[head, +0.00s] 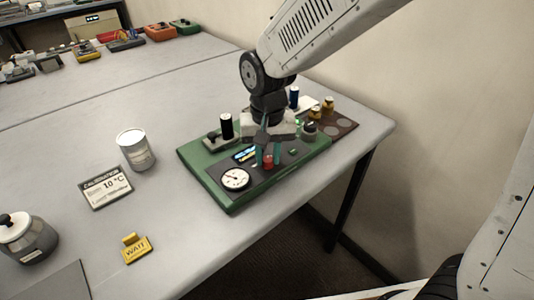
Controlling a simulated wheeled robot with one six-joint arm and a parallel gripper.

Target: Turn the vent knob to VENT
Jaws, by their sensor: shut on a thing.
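A green-framed panel (228,201) lies on the grey table, with a round white dial gauge (236,179), a small lit display (246,154) and a red knob (268,162) near its front edge. A dark round knob (310,129) sits at the panel's right end. The labels by the knobs are too small to read, so I cannot tell which setting either points to. My gripper hides part of the panel's middle.
A dark cylinder (226,126) and a blue one (294,97) stand by the panel. A white can (136,150), a 10 °C card (106,187), a yellow WAIT tag (136,248) and a grey pot (27,238) are left. A brown tray (345,123) lies right.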

